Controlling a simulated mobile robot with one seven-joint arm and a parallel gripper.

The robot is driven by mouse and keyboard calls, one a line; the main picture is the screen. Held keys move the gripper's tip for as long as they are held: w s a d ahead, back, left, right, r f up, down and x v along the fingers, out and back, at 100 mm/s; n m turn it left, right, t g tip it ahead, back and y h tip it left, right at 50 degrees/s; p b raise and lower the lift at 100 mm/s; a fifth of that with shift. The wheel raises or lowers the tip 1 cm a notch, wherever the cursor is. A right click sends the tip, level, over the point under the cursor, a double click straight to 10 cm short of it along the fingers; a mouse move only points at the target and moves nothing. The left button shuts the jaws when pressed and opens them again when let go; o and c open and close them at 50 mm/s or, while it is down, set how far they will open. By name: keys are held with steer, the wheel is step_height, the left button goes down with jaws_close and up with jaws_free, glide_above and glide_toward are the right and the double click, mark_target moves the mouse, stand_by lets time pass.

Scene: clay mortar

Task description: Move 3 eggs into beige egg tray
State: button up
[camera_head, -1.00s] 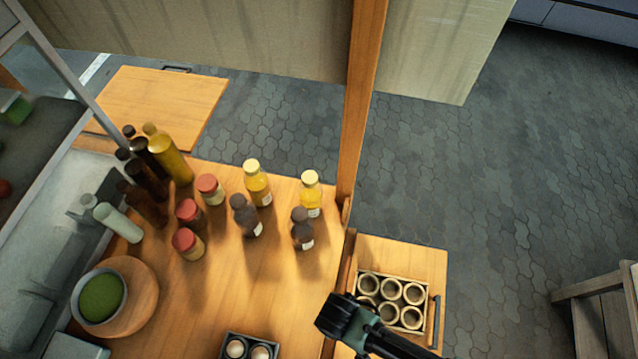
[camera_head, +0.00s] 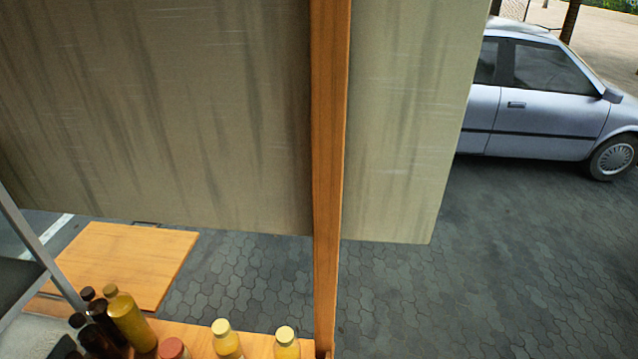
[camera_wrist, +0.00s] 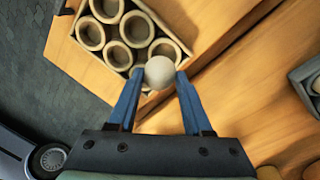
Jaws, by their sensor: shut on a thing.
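In the wrist view, my gripper (camera_wrist: 158,88) is shut on a pale egg (camera_wrist: 159,72), held between its two blue fingertips. The egg appears in front of the near corner of the beige egg tray (camera_wrist: 128,66), partly covering it. The tray has several round cups; those I can see look empty. How high the egg is above the tray I cannot tell. Part of a dark grey container (camera_wrist: 305,78) with a pale egg (camera_wrist: 316,84) in it shows at the right edge. The head view shows neither the gripper, the tray nor the eggs.
In the head view, several bottles (camera_head: 125,318) stand on the wooden counter at the bottom left. A wooden post (camera_head: 328,180) rises in the middle beside hanging cloth panels (camera_head: 400,120). A car (camera_head: 545,100) is parked on the pavement at the upper right.

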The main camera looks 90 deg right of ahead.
steer(key=shift+f, duration=0.1)
stand_by(0.3)
steer(key=shift+f+b, duration=0.7)
steer(key=shift+f, duration=0.2)
steer(key=shift+f+b, duration=1.85)
steer(key=shift+f, duration=0.6)
stand_by(0.9)
steer(key=o, duration=0.9)
steer(key=shift+c, duration=0.2)
